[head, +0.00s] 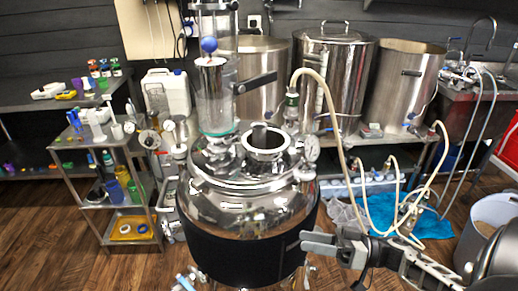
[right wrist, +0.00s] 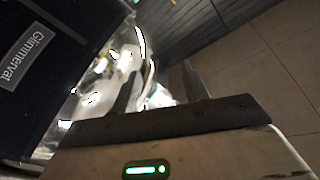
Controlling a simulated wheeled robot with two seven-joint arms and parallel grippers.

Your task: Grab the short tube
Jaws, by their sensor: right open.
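A large shiny steel vessel (head: 250,205) with a black band stands in the middle of the head view. A short tube (head: 259,134) appears to stand upright in the round open port on its lid; its lower part is hidden. My right gripper (head: 312,242) is at the vessel's right side, below the lid and well below the tube. It is open and empty. In the right wrist view my two fingers (right wrist: 157,88) are spread, with the vessel's shiny wall (right wrist: 95,95) beyond and to the left. The tube cannot be made out there. My left gripper is not in view.
A glass column (head: 214,95) rises from the lid, left of the port, with a dark arm reaching right. A gauge (head: 311,148) and a pale hose (head: 328,95) are at the lid's right. A loaded cart (head: 125,207) stands left. Wooden floor (head: 60,240) is clear at front left.

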